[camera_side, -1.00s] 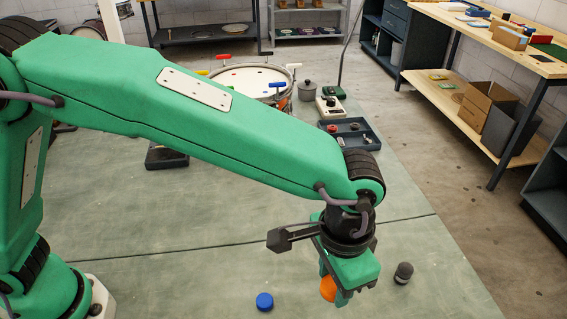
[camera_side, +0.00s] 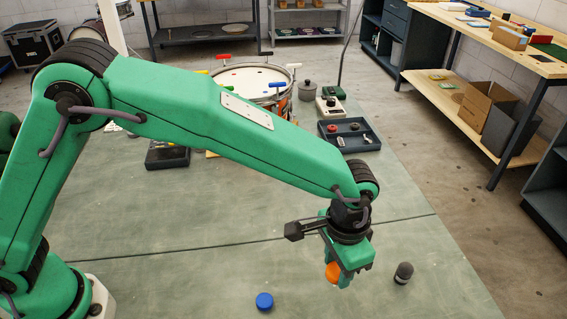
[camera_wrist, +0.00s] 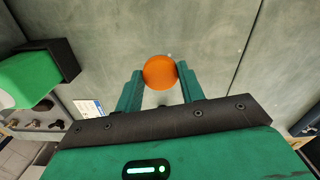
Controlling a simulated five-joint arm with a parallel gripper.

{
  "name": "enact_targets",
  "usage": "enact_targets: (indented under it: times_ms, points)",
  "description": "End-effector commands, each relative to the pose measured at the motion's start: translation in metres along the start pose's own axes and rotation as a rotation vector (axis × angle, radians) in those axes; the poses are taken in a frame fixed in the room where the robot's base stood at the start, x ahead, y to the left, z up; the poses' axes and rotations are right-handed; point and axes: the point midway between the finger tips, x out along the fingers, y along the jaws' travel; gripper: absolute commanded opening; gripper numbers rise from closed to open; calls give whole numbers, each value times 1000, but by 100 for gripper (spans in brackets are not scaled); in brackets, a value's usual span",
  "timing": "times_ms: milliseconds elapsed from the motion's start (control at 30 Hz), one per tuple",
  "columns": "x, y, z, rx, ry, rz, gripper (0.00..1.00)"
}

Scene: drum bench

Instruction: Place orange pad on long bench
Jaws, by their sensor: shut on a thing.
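The orange pad (camera_side: 332,272) is a small round disc held between the fingers of my gripper (camera_side: 338,278). In the wrist view the orange pad (camera_wrist: 160,72) sits between the two green fingertips of my gripper (camera_wrist: 160,80), touching both. In the side view the gripper points down above the near part of the green-grey bench top (camera_side: 180,275). How high the pad is above the surface is hard to tell.
A blue pad (camera_side: 264,301) lies left of my gripper, and a dark grey cylinder (camera_side: 403,272) stands to its right. Farther back are a drum (camera_side: 250,82), a dark tray (camera_side: 349,135) and a small device (camera_side: 331,108).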

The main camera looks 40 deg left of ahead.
Motion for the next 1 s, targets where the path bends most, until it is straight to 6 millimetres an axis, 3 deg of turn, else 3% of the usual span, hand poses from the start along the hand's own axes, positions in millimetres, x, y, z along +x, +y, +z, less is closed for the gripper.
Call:
enact_targets:
  times_ms: [100,333,667,1000]
  points:
    - [13,-16,-12,-3,-2,0,15]
    - [26,-34,-28,-1,1,0,15]
    - [32,-37,-30,0,0,0,15]
    - [65,-37,-29,0,-1,0,15]
